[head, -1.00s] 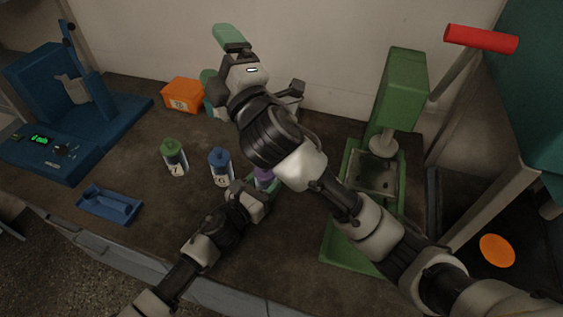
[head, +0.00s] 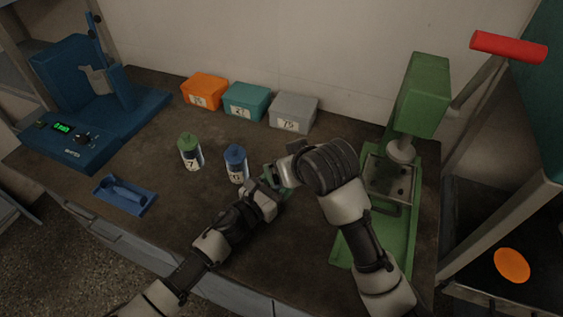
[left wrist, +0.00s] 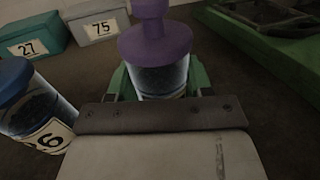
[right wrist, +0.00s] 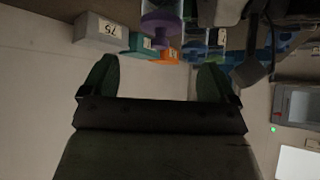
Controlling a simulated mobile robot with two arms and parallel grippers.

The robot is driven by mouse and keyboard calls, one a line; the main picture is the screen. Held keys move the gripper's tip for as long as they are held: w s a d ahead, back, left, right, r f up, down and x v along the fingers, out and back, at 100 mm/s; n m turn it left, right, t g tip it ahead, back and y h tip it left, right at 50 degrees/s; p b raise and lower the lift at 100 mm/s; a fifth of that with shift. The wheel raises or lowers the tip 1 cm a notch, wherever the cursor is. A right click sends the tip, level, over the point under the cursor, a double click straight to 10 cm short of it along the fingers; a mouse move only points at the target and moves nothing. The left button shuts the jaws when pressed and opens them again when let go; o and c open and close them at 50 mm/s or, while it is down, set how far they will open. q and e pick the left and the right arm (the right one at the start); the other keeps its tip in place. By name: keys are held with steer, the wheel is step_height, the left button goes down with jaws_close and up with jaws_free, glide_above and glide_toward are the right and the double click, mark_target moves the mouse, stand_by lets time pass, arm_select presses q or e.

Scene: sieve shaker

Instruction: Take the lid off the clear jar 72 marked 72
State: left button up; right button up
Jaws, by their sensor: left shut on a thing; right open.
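A clear jar (left wrist: 160,80) with a purple knobbed lid (left wrist: 155,42) stands between the green fingers of my left gripper (head: 275,182), which is shut on its body. The lid is on the jar, above the fingers. The jar's number is hidden. In the head view my arms hide most of this jar. My right gripper (right wrist: 157,78) is open and empty, close to the jar in the head view. In the right wrist view the purple lid (right wrist: 162,28) is beyond the fingertips, in the gap between them, apart from both.
A blue-lidded jar (head: 236,166) and a green-lidded jar (head: 190,153) stand to the left. Orange (head: 204,91), teal (head: 246,100) and grey (head: 293,113) boxes line the wall. A green press (head: 418,100) stands right; a blue tray (head: 124,194) lies front left.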

steer(key=x, duration=0.8)
steer(key=shift+w+a+f, duration=0.1)
steer(key=shift+w, duration=0.1)
steer(key=c, duration=1.1)
steer(key=shift+c, duration=0.2)
steer(key=shift+r, duration=1.15)
